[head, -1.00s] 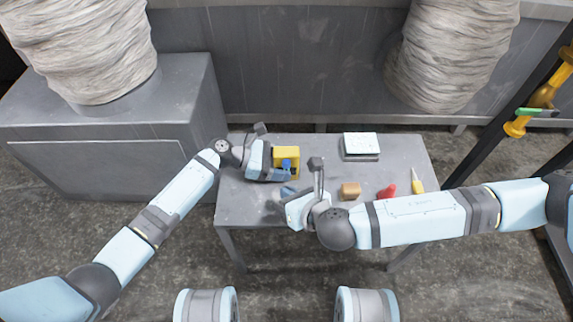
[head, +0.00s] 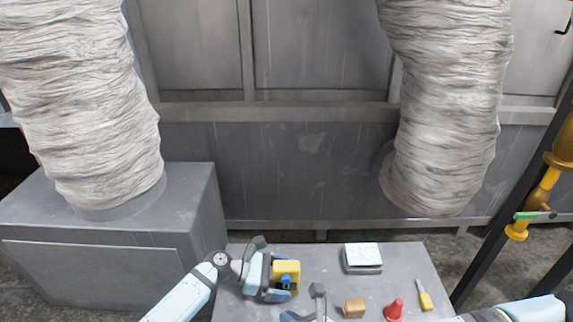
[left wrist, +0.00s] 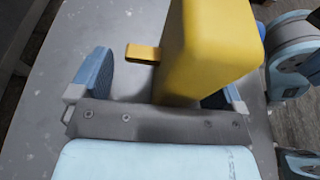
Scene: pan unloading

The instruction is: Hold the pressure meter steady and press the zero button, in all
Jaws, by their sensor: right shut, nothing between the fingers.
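The yellow pressure meter (head: 288,267) stands at the back left of the grey table, and its body also fills the upper middle of the left wrist view (left wrist: 208,50). A small yellow tab sticks out from its side. My left gripper (head: 281,289) is at the meter with its fingers apart, one on each side. In the left wrist view a gap shows between the left finger and the tab; the meter partly hides the right finger. My right gripper (head: 288,315) is shut and empty, nearer the front, cut by the lower edge. The zero button cannot be made out.
On the table (head: 405,262) are a pale-topped grey box (head: 362,258), a tan block (head: 354,307), a red object (head: 395,309) and a yellow-handled tool (head: 424,297). Large wrapped ducts (head: 95,110) hang behind. A grey cabinet (head: 90,270) stands to the left.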

